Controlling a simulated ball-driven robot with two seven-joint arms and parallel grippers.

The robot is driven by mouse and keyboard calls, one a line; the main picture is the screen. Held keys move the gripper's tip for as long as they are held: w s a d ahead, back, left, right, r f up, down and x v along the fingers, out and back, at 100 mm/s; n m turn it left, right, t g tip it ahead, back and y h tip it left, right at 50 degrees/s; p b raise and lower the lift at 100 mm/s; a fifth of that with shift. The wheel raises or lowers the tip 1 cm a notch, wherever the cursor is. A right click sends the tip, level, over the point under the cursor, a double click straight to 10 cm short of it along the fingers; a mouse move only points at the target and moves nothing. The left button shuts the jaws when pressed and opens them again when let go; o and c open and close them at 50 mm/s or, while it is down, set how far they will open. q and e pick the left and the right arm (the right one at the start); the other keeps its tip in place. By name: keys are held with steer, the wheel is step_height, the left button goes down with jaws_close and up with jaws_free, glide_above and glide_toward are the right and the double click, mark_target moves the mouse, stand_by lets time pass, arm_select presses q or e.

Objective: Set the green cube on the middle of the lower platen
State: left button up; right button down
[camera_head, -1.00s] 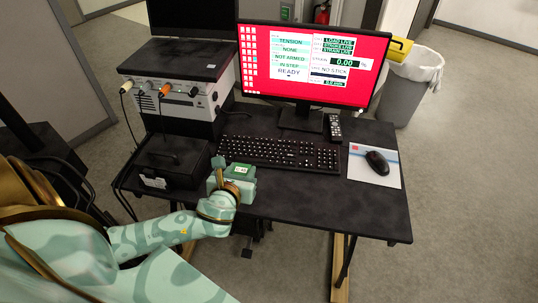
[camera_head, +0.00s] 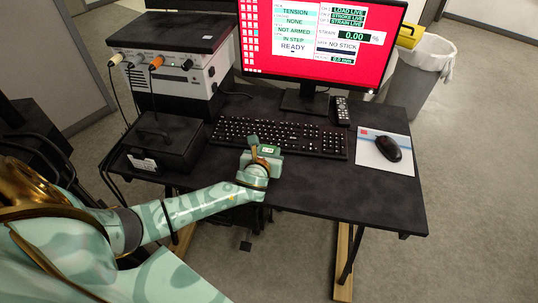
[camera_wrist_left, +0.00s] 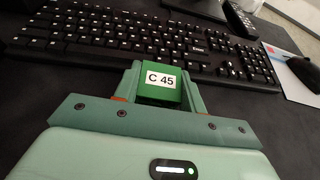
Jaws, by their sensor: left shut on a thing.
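The green cube (camera_wrist_left: 159,90) with a white label reading "C 45" sits between the fingers of my left gripper (camera_wrist_left: 160,88) in the left wrist view. In the head view my left gripper (camera_head: 262,151) is over the black desk, just in front of the keyboard, and is shut on the cube, which is mostly hidden there by the gripper. Whether the cube touches the desk cannot be told. The lower platen is not seen in these frames. My right gripper is not in view.
A keyboard (camera_head: 282,137) lies beyond the gripper, with a mouse (camera_head: 388,148) on a mat at right. A black box (camera_head: 165,142) and a grey instrument (camera_head: 172,82) stand at left. A monitor (camera_head: 318,38) stands behind. The front right of the desk (camera_head: 350,195) is clear.

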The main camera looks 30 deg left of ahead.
arm_select(q)
steer(key=shift+f, duration=0.1)
steer(key=o, duration=0.9)
steer(key=shift+o, duration=0.2)
